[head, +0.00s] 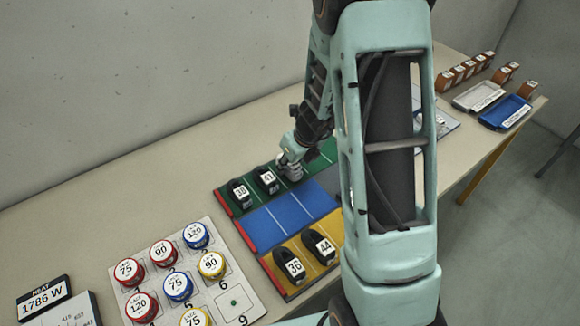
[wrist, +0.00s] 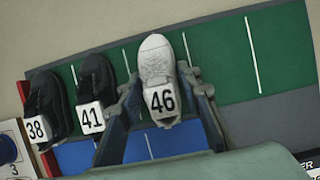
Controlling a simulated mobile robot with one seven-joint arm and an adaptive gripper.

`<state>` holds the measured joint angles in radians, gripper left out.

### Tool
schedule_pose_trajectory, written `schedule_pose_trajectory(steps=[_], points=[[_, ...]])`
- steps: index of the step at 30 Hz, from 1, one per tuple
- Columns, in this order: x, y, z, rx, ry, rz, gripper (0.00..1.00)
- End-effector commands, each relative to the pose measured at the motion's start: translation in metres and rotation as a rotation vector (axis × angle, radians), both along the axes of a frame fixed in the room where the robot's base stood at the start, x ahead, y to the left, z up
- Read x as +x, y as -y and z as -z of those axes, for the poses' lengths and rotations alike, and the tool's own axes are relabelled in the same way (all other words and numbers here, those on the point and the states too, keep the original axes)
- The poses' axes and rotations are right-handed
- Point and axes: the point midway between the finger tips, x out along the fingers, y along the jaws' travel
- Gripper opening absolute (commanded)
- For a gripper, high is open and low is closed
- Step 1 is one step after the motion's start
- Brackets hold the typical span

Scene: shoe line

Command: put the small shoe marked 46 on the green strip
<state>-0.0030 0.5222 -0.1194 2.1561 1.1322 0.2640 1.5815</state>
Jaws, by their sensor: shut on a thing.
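The small white shoe marked 46 (wrist: 155,60) is between the fingers of my gripper (wrist: 162,88) in the wrist view, toe pointing up in the picture. My gripper is shut on it. The shoe is over the green strip (wrist: 228,62), to the right of the dark shoe marked 41 (wrist: 92,85); I cannot tell whether it touches the strip. In the head view my gripper (head: 290,168) is at the green strip (head: 328,150), just right of the shoe marked 41 (head: 266,181), and mostly hides the held shoe.
A dark shoe marked 38 (head: 240,195) stands at the green strip's left end. A blue strip (head: 285,220) lies in front, then a yellow strip with shoes 36 (head: 290,266) and 44 (head: 319,246). The green strip is free to the right of my gripper.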

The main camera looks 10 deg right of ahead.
Motion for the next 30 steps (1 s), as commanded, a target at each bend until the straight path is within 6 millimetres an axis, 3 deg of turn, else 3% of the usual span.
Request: schedule_pose_trajectory(steps=[9, 10, 15, 25, 30], points=[[0.000, 0.000, 0.003, 0.000, 0.001, 0.000, 0.07], [0.000, 0.000, 0.003, 0.000, 0.001, 0.000, 0.33], [0.000, 0.000, 0.002, 0.000, 0.001, 0.000, 0.49], [0.000, 0.000, -0.002, 0.000, 0.001, 0.000, 0.49], [-0.007, 0.004, -0.029, -0.002, 0.005, -0.001, 0.49]])
